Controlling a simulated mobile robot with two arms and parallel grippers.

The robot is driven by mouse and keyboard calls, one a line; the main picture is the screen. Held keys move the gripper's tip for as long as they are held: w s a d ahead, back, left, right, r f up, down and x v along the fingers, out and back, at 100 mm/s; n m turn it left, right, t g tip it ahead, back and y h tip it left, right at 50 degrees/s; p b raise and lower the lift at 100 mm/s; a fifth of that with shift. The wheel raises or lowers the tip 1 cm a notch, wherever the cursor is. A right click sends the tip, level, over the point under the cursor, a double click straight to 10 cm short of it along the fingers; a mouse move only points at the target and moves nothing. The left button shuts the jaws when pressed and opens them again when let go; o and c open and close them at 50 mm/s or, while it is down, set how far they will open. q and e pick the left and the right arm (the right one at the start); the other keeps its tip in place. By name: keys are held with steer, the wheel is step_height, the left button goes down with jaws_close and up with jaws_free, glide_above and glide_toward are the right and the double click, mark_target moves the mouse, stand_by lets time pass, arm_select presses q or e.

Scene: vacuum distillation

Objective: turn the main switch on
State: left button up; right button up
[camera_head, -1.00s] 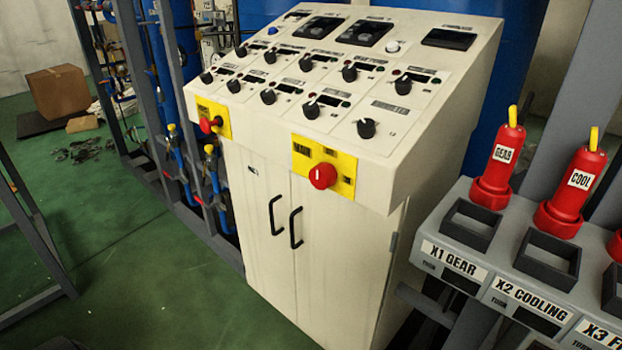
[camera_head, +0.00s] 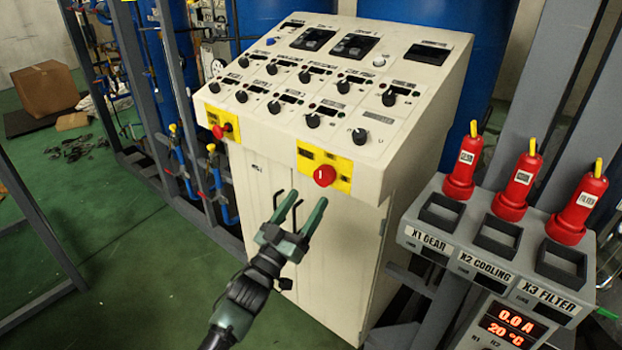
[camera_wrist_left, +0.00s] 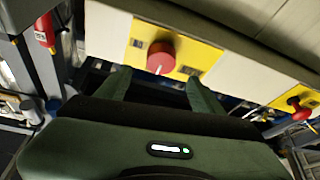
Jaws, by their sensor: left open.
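A red rotary knob (camera_head: 324,176) with a white mark sits on a yellow plate (camera_head: 343,184) on the front of the cream control cabinet. The knob also shows in the left wrist view (camera_wrist_left: 160,54), just beyond the fingertips, its white mark near its lower edge. My left gripper (camera_head: 308,198) is open and empty, a little below and in front of the knob. In the left wrist view, the two green fingers (camera_wrist_left: 156,80) point at the yellow plate, with the knob between their lines. They look apart from the knob. My right gripper is not seen.
A second red knob (camera_head: 221,131) on a yellow plate is at the cabinet's left. Several black knobs cover the sloped panel. A grey rack (camera_head: 434,249) with red plugs stands at the right. Green floor (camera_head: 130,262) is clear at the left.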

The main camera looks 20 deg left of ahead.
mark_target(321, 180)
arm_select(q)
steer(key=p+x, duration=0.1)
steer(key=x, duration=0.6)
steer(key=shift+w+f+p, duration=0.1)
steer(key=shift+w+p, duration=0.15)
steer(key=shift+p, duration=0.1)
steer(key=c, duration=1.4)
steer(key=shift+o, duration=0.2)
